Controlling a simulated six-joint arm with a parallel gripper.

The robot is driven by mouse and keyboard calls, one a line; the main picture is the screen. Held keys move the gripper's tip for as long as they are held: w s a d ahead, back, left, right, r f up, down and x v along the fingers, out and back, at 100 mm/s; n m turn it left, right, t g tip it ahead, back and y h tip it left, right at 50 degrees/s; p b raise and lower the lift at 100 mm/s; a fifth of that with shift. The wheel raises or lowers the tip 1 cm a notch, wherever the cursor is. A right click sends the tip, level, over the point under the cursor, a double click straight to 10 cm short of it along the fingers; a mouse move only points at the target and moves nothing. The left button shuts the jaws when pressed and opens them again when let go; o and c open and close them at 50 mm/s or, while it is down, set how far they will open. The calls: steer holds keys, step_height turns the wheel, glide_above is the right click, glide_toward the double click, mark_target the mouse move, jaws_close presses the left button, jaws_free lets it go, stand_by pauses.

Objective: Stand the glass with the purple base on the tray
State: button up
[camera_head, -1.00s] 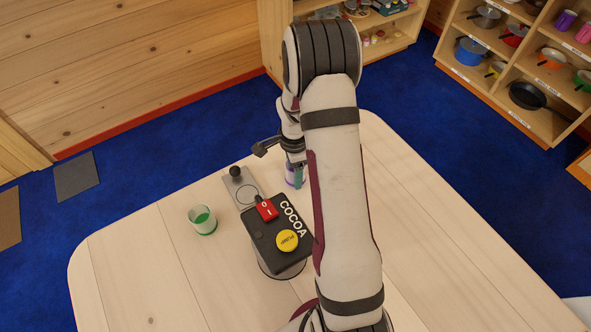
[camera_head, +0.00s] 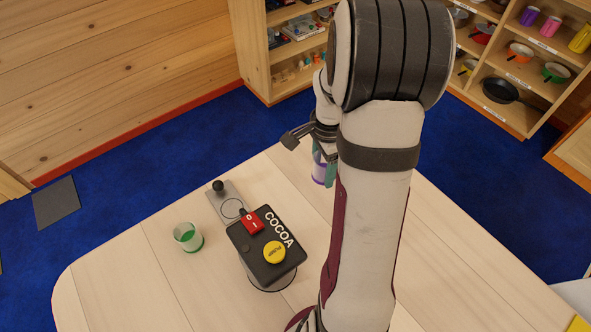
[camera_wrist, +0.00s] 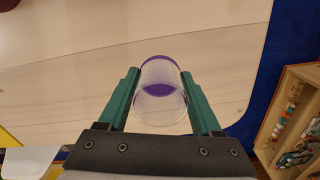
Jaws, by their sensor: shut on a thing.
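The clear glass with the purple base (camera_head: 319,174) is in my gripper (camera_head: 326,158), near the far edge of the table. In the wrist view the glass (camera_wrist: 161,104) sits between the two green fingers of my gripper (camera_wrist: 160,76), which are shut on its sides. Its open rim faces the camera and its purple base points away. It looks empty. My arm hides part of it in the head view. I cannot clearly make out a tray; a grey plate with a ring mark and black knob (camera_head: 222,199) lies beside the cocoa machine.
The black cocoa machine (camera_head: 282,264) has a red switch (camera_head: 252,222) and a yellow button (camera_head: 274,252). Bare tabletop (camera_head: 130,275) lies at the front left. Shelves with pans stand beyond the table.

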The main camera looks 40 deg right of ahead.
steer(key=shift+s+d+r, duration=0.1)
steer(key=shift+s+r, duration=0.1)
steer(key=w+a+n, duration=0.5)
steer(key=a+n, duration=0.4)
steer(key=a, duration=0.2)
glide_above(231, 210)
steer(key=f, duration=0.5)
steer(key=shift+s+d+f, duration=0.15)
steer(key=shift+d+f, duration=0.05)
steer(key=shift+f, duration=0.1)
step_height(231, 210, down, 4)
steer(key=shift+a+f, duration=0.15)
steer(key=shift+f, duration=0.1)
steer(key=o, duration=1.4)
steer(key=shift+o, duration=0.2)
